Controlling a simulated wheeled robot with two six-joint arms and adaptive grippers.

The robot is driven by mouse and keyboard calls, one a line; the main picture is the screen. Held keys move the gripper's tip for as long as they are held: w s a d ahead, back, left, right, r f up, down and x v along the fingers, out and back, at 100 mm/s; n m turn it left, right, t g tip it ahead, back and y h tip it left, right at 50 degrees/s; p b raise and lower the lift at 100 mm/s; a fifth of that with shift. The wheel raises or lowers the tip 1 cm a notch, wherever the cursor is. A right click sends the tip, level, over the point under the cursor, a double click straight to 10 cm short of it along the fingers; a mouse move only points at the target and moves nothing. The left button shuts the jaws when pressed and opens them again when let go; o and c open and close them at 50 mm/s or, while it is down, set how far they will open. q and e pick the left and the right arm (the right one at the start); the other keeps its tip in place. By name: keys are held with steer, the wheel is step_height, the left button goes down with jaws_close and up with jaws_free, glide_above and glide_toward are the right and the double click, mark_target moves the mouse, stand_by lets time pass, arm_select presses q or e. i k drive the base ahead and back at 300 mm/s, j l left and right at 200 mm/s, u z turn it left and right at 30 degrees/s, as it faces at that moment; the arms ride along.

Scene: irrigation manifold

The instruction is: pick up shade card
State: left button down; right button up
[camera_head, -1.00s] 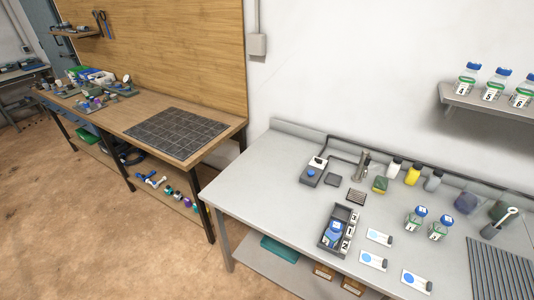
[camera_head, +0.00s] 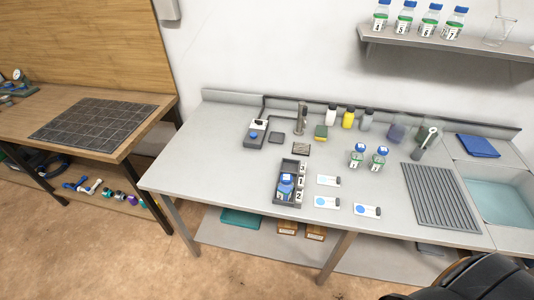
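Three white cards with blue patches lie flat on the grey bench, right of a dark tray. One card (camera_head: 328,181) is at the back, one card (camera_head: 327,202) is in front of it, and one card (camera_head: 367,211) is at the front right. Their blue patches seem to differ in shade, but any print is too small to read. Neither of my grippers is in view. A dark rounded part of my own body shows at the bottom right corner.
The dark tray (camera_head: 278,196) holds a blue-capped bottle and number labels. Two blue-capped bottles (camera_head: 357,157) (camera_head: 379,160) stand behind the cards. A ribbed drain mat (camera_head: 440,197) and sink (camera_head: 500,200) lie right. The bench's left front is clear.

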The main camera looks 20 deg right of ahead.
mark_target(360, 209)
steer(key=z, duration=1.45)
